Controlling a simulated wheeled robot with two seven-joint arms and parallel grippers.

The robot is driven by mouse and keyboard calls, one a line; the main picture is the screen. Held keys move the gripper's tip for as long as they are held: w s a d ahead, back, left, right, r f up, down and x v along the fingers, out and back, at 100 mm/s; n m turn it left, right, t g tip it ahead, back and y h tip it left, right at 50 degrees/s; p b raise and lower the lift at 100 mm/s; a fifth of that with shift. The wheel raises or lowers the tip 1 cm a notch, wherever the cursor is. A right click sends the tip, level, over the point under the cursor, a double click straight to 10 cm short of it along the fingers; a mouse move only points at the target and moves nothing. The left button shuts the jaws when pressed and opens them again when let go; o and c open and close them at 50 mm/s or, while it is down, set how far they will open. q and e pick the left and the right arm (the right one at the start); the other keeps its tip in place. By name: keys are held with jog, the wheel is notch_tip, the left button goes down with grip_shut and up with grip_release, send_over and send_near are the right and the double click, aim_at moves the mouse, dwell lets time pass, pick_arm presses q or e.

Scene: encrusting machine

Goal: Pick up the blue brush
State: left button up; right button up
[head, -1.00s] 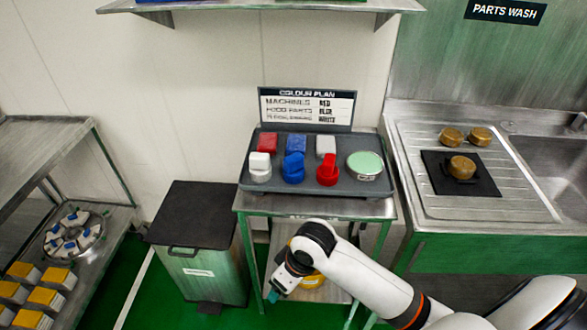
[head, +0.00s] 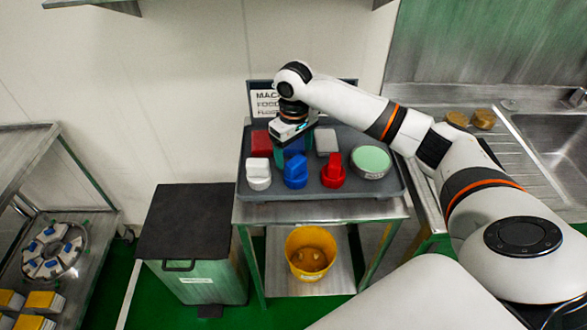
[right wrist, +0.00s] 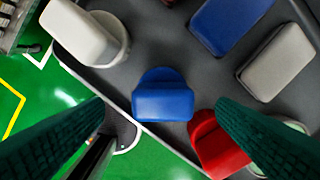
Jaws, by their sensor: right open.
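A blue brush-like piece (head: 295,172) with a round base and an upright grip stands at the front middle of the grey tray (head: 350,196), between a white and a red one. It also shows in the right wrist view (right wrist: 163,97). A flat blue block (head: 296,143) lies behind it, partly hidden by my gripper; it shows in the right wrist view (right wrist: 230,22) too. My right gripper (head: 291,149) is above the tray, open and empty, pointing down. In the right wrist view its fingers (right wrist: 160,108) lie either side of the front blue piece, apparently above it. My left gripper is out of view.
A white piece (head: 258,173) and a red piece (head: 333,170) flank the blue one closely. A red block (head: 261,142) and a white block (head: 326,141) lie behind. A sign stands at the tray's back.

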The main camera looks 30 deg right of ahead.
aim_at(295, 171)
notch_tip(295, 171, down, 2)
jog(key=shift+f, duration=0.15)
notch_tip(295, 171, down, 5)
jog(key=shift+d+r+p, duration=0.1)
jog(key=shift+d+p, duration=0.05)
jog(key=shift+p, duration=0.65)
jog(key=shift+f, duration=0.6)
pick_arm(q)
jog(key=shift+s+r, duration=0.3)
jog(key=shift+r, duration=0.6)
pick_arm(e)
jog(key=c, duration=1.1)
pick_arm(q)
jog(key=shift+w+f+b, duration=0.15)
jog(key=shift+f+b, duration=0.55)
jog(key=shift+b, duration=0.05)
pick_arm(e)
notch_tip(295, 171, up, 10)
jog(key=shift+r, duration=0.1)
